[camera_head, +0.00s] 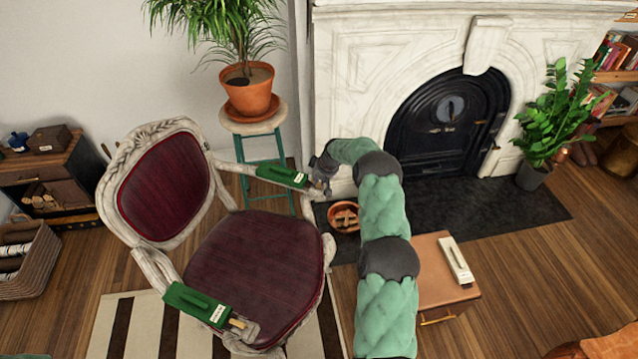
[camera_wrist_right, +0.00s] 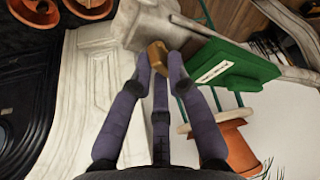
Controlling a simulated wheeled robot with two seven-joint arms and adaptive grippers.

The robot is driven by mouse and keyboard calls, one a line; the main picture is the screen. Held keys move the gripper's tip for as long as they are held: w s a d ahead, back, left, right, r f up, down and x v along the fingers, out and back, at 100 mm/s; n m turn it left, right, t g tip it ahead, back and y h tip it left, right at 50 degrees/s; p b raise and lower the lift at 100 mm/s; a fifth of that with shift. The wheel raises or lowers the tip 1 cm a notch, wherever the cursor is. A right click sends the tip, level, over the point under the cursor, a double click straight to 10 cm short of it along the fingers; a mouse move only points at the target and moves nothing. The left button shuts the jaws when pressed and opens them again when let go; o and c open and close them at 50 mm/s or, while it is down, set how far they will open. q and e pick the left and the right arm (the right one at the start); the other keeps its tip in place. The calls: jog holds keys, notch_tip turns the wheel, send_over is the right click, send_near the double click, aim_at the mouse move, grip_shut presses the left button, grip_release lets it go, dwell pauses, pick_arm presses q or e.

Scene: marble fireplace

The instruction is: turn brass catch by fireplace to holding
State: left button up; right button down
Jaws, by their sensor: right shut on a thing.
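Two green holders sit on the arms of a carved chair. The holder by the fireplace (camera_head: 283,176) is on the far chair arm, and it also shows in the right wrist view (camera_wrist_right: 232,72). A small brass catch (camera_wrist_right: 158,54) sticks out at its end. My right gripper (camera_head: 322,174) is at that end, with its fingers (camera_wrist_right: 160,68) shut on the catch; they partly hide it. In the head view the gripper covers the catch. The near holder (camera_head: 200,304) has a similar tab (camera_head: 238,323) at its end. My left gripper is not in view.
The chair (camera_head: 255,262) has dark red upholstery. A stool (camera_head: 250,122) with a potted plant (camera_head: 250,90) stands behind it. The marble fireplace (camera_head: 380,60) is at the back. A clay bowl (camera_head: 344,226) and a wooden cabinet (camera_head: 440,262) are near my right arm.

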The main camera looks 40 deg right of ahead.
jog(key=n+b, duration=0.1)
jog(key=n+y+b, duration=0.1)
jog(key=shift+d+f+n, duration=0.1)
jog(key=shift+f+n, duration=0.1)
jog(key=shift+n, duration=0.1)
jog(key=shift+w+r+n+g+y+b, duration=0.15)
jog(key=shift+n+g+y+b, duration=0.3)
jog(key=shift+n+b, duration=0.95)
jog(key=shift+n, duration=0.3)
jog(key=c, duration=1.2)
grip_release()
jog(key=shift+r, duration=0.1)
jog(key=v, duration=1.2)
jog(key=shift+d, duration=0.25)
